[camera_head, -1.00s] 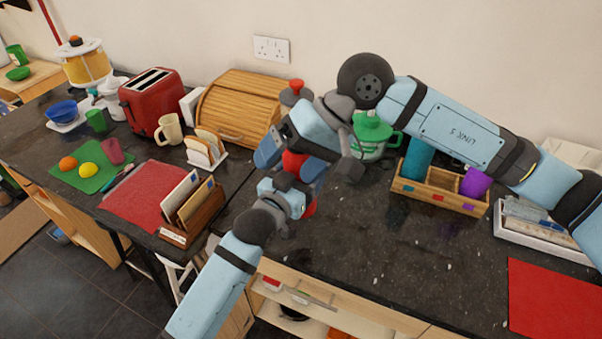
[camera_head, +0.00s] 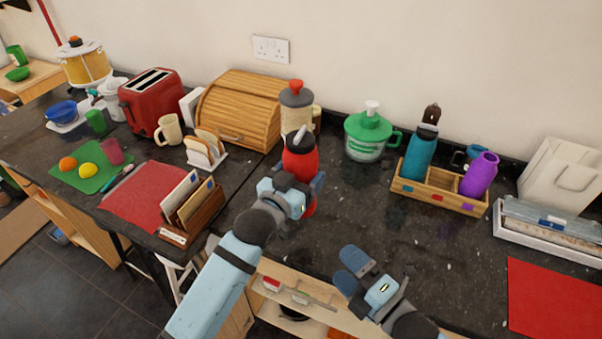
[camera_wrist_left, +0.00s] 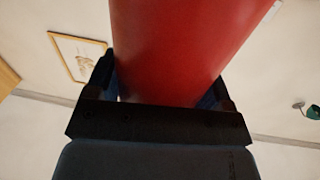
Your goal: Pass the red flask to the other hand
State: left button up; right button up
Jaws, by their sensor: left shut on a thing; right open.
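The red flask (camera_head: 300,162) has a dark top and stands about upright in the head view, left of the middle. My left gripper (camera_head: 305,190) is shut on its lower body, and the fingers partly hide it. In the left wrist view the flask's red body (camera_wrist_left: 185,45) fills the space between the fingers (camera_wrist_left: 165,95). My right gripper (camera_head: 352,270) is open and empty in the head view, low and to the right of the flask, apart from it, near the counter's front edge.
A wooden crate (camera_head: 440,201) holds a teal flask (camera_head: 419,155) and a purple flask (camera_head: 480,175). A green-lidded jar (camera_head: 369,133), a red-knobbed canister (camera_head: 296,105) and a bread bin (camera_head: 238,108) stand behind. A red mat (camera_head: 555,300) lies at right. The dark counter between is clear.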

jog(key=s+d+f+m+g+h, duration=0.2)
jog(key=s+d+f+m+h, duration=0.1)
jog(key=f+m, duration=0.5)
jog(key=s+d+f+m+g+h, duration=0.1)
jog(key=s+d+f+m+h, duration=0.3)
jog(key=f+m, duration=0.5)
jog(key=s+d+m, duration=0.1)
jog(key=m, duration=0.3)
jog(key=shift+f+m+g+h, duration=0.25)
jog(key=shift+m+g+h, duration=0.05)
jog(key=shift+m+g, duration=0.1)
